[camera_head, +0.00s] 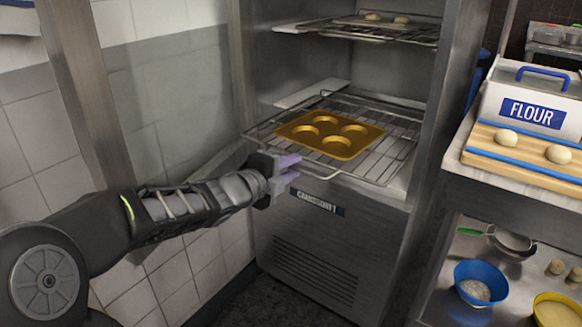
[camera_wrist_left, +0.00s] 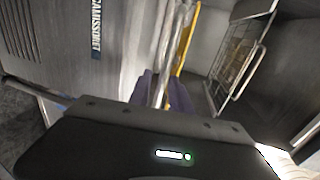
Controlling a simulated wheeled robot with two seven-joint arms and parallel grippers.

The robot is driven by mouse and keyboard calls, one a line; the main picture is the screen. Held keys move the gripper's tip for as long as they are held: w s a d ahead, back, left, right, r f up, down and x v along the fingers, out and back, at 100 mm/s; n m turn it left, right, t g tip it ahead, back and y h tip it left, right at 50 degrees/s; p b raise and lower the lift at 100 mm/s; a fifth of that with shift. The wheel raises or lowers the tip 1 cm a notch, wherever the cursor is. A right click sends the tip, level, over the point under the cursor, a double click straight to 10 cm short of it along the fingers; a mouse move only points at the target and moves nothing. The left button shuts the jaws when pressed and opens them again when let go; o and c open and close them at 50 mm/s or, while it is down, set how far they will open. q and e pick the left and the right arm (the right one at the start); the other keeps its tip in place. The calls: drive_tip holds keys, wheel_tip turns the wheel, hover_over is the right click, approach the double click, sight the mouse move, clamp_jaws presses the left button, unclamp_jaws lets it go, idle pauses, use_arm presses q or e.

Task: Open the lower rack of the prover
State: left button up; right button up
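The prover is the steel cabinet (camera_head: 310,240) with its front open. Its lower rack (camera_head: 372,168) is a wire shelf whose front edge sticks out a little past the cabinet front. A gold muffin tray (camera_head: 335,143) with round hollows lies on it. My left gripper (camera_head: 287,171) is at the rack's front bar, left of its middle. In the left wrist view, the bar passes between its purple fingers (camera_wrist_left: 163,92), which look closed around it. The contact itself is partly hidden. My right gripper is not in view.
An upper rack (camera_head: 375,30) holds a tray with pale dough pieces. The open door (camera_head: 85,90) stands at the left. At the right, a counter holds a flour bin (camera_head: 530,100) and a board with dough balls (camera_head: 525,150). The floor in front is clear.

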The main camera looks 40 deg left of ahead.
use_arm(q)
drive_tip(key=shift+o, duration=0.3)
drive_tip(key=s+r+p, duration=0.1)
drive_tip(key=s+p, duration=0.1)
drive_tip(key=s, duration=0.5)
drive_tip(key=shift+s+r, duration=0.25)
drive_tip(key=shift+s, duration=0.05)
drive_tip(key=shift+d, duration=0.1)
